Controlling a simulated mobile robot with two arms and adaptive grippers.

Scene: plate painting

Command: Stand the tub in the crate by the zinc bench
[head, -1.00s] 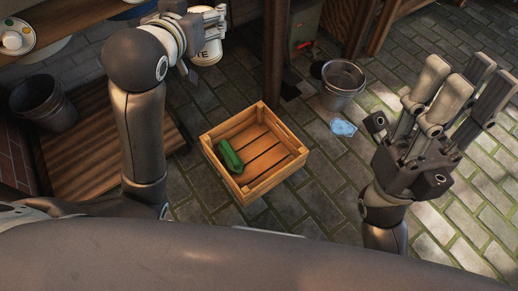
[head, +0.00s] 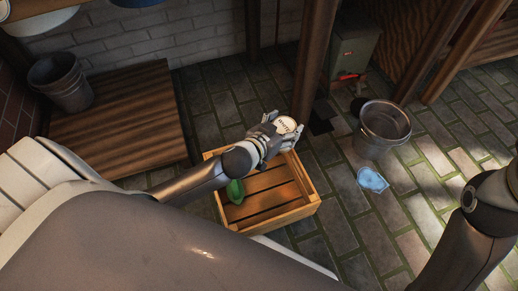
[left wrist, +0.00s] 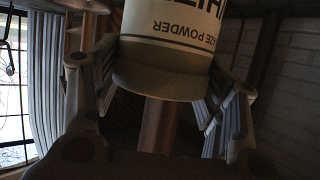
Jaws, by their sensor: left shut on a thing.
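The tub (head: 286,125) is white with dark lettering. In the left wrist view the tub (left wrist: 170,50) shows the words "AZE POWDER" upside down, between the fingers. My left gripper (head: 277,133) is shut on the tub and holds it over the far right part of the wooden crate (head: 290,213); the height above it is hard to tell. The crate stands on the paved floor and has a slatted bottom. A green object (head: 235,191) lies inside at its left. My right gripper is out of view; only part of my right arm shows at the right edge.
A metal bucket (head: 383,128) and a crumpled blue thing (head: 372,180) are on the floor right of the crate. A wooden post (head: 315,65) rises behind it. A dark bucket (head: 61,82) stands on a low wooden platform (head: 125,125) at left.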

